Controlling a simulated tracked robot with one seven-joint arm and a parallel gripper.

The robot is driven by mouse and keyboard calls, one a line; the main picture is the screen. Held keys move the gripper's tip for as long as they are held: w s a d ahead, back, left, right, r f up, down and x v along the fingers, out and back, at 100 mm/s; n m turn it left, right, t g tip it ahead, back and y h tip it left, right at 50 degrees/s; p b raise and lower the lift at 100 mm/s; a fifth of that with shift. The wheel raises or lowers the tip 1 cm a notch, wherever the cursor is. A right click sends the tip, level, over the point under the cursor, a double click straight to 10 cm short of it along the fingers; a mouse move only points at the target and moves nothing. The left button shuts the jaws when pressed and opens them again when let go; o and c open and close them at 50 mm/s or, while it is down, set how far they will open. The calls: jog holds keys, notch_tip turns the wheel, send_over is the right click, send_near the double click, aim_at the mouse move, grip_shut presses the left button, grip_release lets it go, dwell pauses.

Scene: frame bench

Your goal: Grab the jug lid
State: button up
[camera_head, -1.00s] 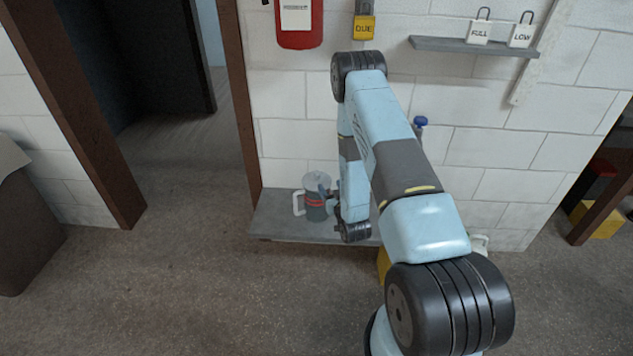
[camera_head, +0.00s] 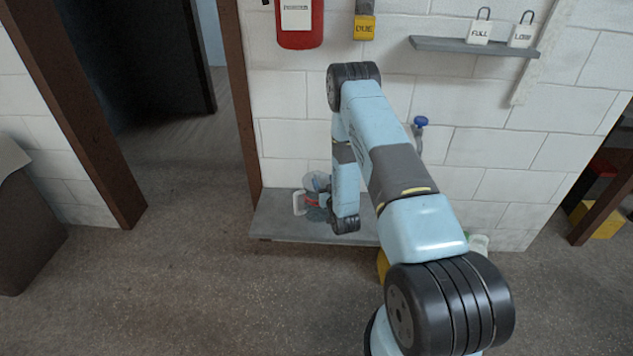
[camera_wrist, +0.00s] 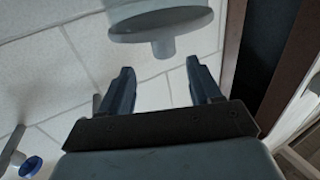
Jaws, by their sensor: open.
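The jug (camera_head: 312,212) stands on the low grey shelf, with a white handle on its left and a red band. My arm hides its right part. The grey jug lid (camera_head: 313,178) sits on top, partly hidden. In the wrist view the pale lid (camera_wrist: 160,22) is at the top edge, its round knob (camera_wrist: 163,47) pointing down toward my fingers. My gripper (camera_wrist: 163,78) is open and empty, the fingers spread on either side below the knob. The knob is not between the fingertips.
The low shelf (camera_head: 275,225) is against a white block wall. A blue-handled valve (camera_head: 421,121) is on the wall right of my arm; it also shows at lower left in the wrist view (camera_wrist: 31,166). A brown door frame (camera_head: 240,90) stands left of the shelf.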

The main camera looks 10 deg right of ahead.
aim_at(318, 175)
jog(key=shift+w+a+f, duration=0.1)
jog(key=shift+w+a, duration=0.1)
jog(key=shift+w, duration=0.65)
jog(key=shift+w+a+r, duration=0.1)
jog(key=shift+w+a, duration=0.05)
jog(key=shift+w, duration=0.65)
jog(key=shift+w+a+f, duration=0.1)
jog(key=shift+w+a, duration=0.1)
jog(key=shift+w, duration=0.65)
jog(key=shift+c, duration=0.3)
jog(key=c, duration=1.1)
